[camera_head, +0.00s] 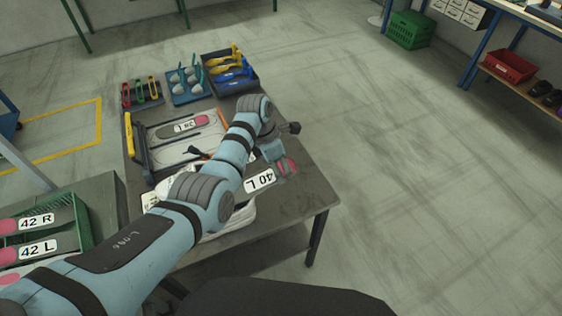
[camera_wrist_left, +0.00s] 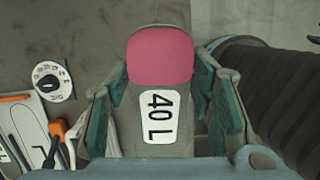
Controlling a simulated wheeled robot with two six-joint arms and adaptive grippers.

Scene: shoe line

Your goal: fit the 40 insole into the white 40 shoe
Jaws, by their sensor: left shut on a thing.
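My left gripper (camera_head: 272,160) is shut on the 40 insole (camera_head: 286,168), held above the right part of the table. The insole is grey with a pink end and a white label reading 40 L. In the left wrist view the insole (camera_wrist_left: 160,60) sits between the two teal fingers of the left gripper (camera_wrist_left: 160,115), its pink end pointing away from the camera. A white shoe (camera_head: 240,214) lies on the table, mostly hidden under my left arm; its size mark and opening cannot be made out. My right gripper is not in view.
The table (camera_head: 306,196) has a bare right corner. At its back stand a dark bin (camera_head: 248,84) of yellow and blue tools and a blue tray (camera_head: 172,98). An insole (camera_head: 184,126) lies on a board. A green rack (camera_head: 84,216) holds insoles marked 42 at left.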

